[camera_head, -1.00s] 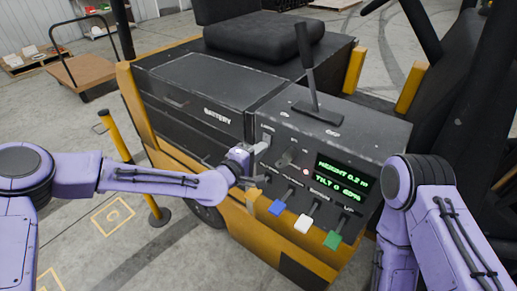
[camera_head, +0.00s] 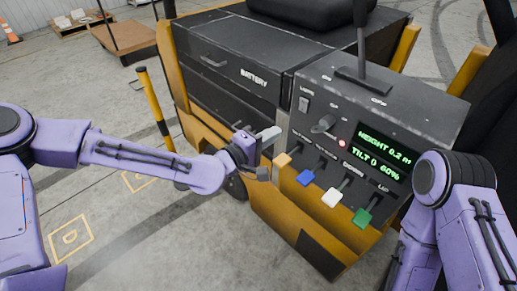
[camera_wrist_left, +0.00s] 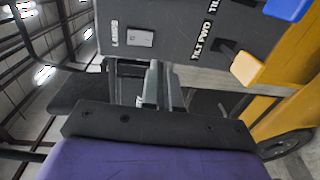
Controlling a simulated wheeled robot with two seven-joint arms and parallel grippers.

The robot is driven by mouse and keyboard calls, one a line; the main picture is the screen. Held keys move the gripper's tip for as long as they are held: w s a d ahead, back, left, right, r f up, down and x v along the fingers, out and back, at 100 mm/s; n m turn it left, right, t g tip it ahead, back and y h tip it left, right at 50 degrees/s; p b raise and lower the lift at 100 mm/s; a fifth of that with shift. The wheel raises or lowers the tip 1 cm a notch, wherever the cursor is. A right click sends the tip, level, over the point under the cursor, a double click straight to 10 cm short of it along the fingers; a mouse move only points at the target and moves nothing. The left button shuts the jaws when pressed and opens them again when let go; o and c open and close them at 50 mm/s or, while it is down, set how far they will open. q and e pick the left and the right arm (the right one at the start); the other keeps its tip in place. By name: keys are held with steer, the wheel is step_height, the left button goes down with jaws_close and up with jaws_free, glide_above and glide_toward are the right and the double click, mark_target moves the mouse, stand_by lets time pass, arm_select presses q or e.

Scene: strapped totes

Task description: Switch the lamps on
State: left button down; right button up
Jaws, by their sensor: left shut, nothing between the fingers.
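The lamps switch (camera_head: 305,104) is a small grey rocker under the label LAMPS, at the upper left of the dark control panel (camera_head: 345,90). It also shows in the left wrist view (camera_wrist_left: 140,38), where I cannot tell which way it is set. My left gripper (camera_head: 268,135) is shut and empty, left of and below the switch in the head view. In the left wrist view its fingers (camera_wrist_left: 157,75) are together, apart from the switch in the picture. My right arm shows at the right, but its gripper is out of sight.
A round knob (camera_head: 323,124) and a red light (camera_head: 342,143) are right of the switch. Yellow, blue, white and green levers (camera_head: 332,197) stick out below. A green-lit display (camera_head: 382,150) and a tall black lever (camera_head: 361,45) are close by. A yellow-black post (camera_head: 155,108) stands left.

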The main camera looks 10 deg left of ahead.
arm_select(q)
steer(key=v, duration=0.2)
steer(key=f+v, duration=0.1)
steer(key=v, duration=0.1)
steer(key=shift+a+b, duration=0.2)
steer(key=shift+b, duration=0.15)
steer(key=shift+w, duration=0.1)
